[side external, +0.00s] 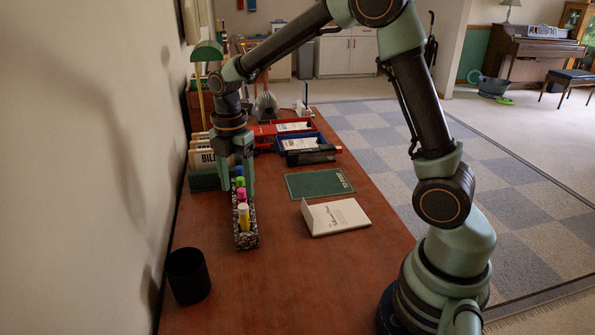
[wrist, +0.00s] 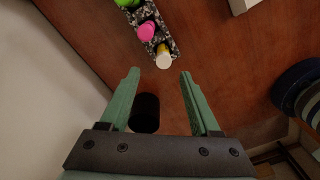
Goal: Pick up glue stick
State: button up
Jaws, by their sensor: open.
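A yellow stick with a whitish top, likely the glue stick (side external: 243,217), stands in the near end of a narrow speckled box (side external: 247,241). Its pale round top (wrist: 163,60) shows in the wrist view just beyond the fingertips. Pink and green capped sticks stand behind it in the same box, with a blue one further back. My gripper (side external: 237,187) is open and points down over the box. In the wrist view the gripper (wrist: 160,72) has nothing held between its fingers.
A black cup (side external: 188,275) stands at the near left. A white booklet (side external: 335,216) and green mat (side external: 319,184) lie to the right. Red and blue trays (side external: 301,142) and a file holder (side external: 205,180) are behind. The wall borders the left; the near desk is clear.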

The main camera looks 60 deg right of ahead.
aim_at(243, 206)
notch_tip(243, 206, down, 3)
jog(key=shift+f, duration=0.1)
jog(key=shift+s+d+f, duration=0.1)
jog(key=shift+s+f, duration=0.05)
jog(key=shift+f, duration=1.15)
jog(key=shift+s+d+f, duration=0.1)
jog(key=shift+f, duration=1.2)
jog(key=shift+c, duration=0.2)
grip_shut()
